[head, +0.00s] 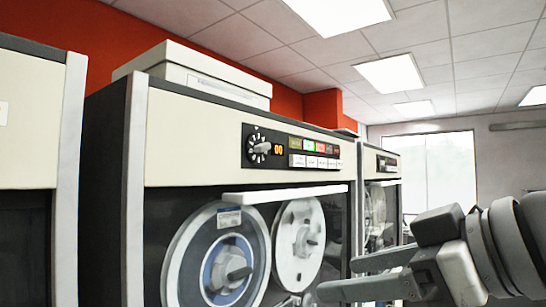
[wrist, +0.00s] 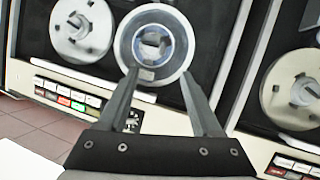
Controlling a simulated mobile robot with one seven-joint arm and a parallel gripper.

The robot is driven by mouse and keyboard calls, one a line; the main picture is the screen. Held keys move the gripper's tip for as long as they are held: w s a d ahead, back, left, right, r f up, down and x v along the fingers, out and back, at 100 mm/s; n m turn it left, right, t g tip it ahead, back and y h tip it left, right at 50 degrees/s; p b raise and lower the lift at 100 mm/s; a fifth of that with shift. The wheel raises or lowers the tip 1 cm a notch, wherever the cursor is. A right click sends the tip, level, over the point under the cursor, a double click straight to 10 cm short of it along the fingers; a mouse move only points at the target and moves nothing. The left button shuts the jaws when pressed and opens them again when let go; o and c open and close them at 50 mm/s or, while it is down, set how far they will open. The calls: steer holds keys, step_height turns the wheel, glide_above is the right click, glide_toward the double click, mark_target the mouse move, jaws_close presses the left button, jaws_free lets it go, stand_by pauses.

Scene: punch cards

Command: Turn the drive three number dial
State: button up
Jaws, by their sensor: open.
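A round black number dial (head: 257,147) with a pale knob and white marks sits on the control panel of the middle tape drive in the head view. An orange display beside it reads 00. It also shows in the wrist view (wrist: 131,122), upside down, partly hidden by my gripper. I cannot read a drive number. My gripper (head: 337,278) is at the lower right in the head view, below and right of the dial and apart from it. In the wrist view its two fingers (wrist: 160,75) are spread and empty, with a tape reel behind them.
Coloured lamps (head: 309,146) and white buttons (head: 313,161) sit right of the dial. Two tape reels (head: 298,243) are below, under a pale ledge (head: 285,194). Another drive (head: 388,165) stands right, and a cabinet (head: 35,120) left. A white box (head: 205,78) lies on top.

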steer(key=w+d+r+n+y+p, duration=0.1)
steer(key=w+d+r+n+y, duration=0.15)
steer(key=r, duration=0.45)
steer(key=w+d+r+n+y+p, duration=0.2)
steer(key=d+r+y, duration=0.1)
steer(key=r, duration=0.4)
steer(key=p, duration=0.4)
glide_toward(267, 150)
steer(key=x, duration=0.8)
steer(key=shift+a, duration=0.15)
jaws_close()
